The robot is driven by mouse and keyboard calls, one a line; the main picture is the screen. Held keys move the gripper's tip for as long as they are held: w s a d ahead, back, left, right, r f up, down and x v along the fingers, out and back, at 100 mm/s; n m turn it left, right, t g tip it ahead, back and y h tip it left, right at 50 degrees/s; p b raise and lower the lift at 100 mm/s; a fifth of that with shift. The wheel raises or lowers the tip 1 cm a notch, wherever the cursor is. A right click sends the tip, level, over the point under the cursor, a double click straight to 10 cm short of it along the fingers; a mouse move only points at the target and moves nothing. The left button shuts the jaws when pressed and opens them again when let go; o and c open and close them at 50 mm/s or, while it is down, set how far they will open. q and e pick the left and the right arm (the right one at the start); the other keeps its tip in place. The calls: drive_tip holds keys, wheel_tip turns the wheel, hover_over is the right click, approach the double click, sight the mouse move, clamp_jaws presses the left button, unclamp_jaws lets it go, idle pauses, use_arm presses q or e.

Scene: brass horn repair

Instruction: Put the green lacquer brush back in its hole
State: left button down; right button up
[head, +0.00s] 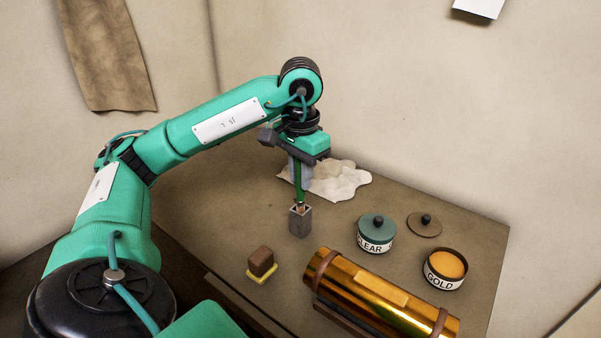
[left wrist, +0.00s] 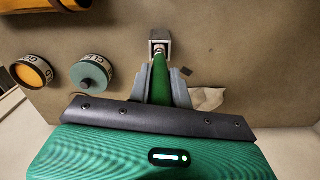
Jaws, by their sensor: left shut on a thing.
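My left gripper (head: 300,178) is shut on the green lacquer brush (head: 299,187), which points down and looks upright. The brush's lower end is at the mouth of a small grey square holder (head: 300,222) on the table. In the left wrist view, the green handle (left wrist: 159,80) lies between the two grey fingers (left wrist: 160,90), with its far end at the opening of the grey holder (left wrist: 160,37). I cannot tell how deep the brush sits in the hole. My right gripper is in neither view.
A crumpled cloth (head: 338,182) lies behind the holder. A CLEAR jar (head: 376,236), an open GOLD jar (head: 444,270) and a loose lid (head: 424,225) stand right. A brass tube (head: 375,300) lies in front. A brown and yellow block (head: 261,265) sits front left.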

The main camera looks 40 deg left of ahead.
sight(301, 205)
use_arm(q)
drive_tip(key=shift+f+b, duration=1.95)
drive_tip(key=shift+f, duration=0.2)
drive_tip(key=c, duration=1.2)
unclamp_jaws()
drive_tip(key=shift+r, duration=0.55)
drive_tip(key=shift+r+p, duration=2.6)
drive_tip(key=shift+r, duration=3.75)
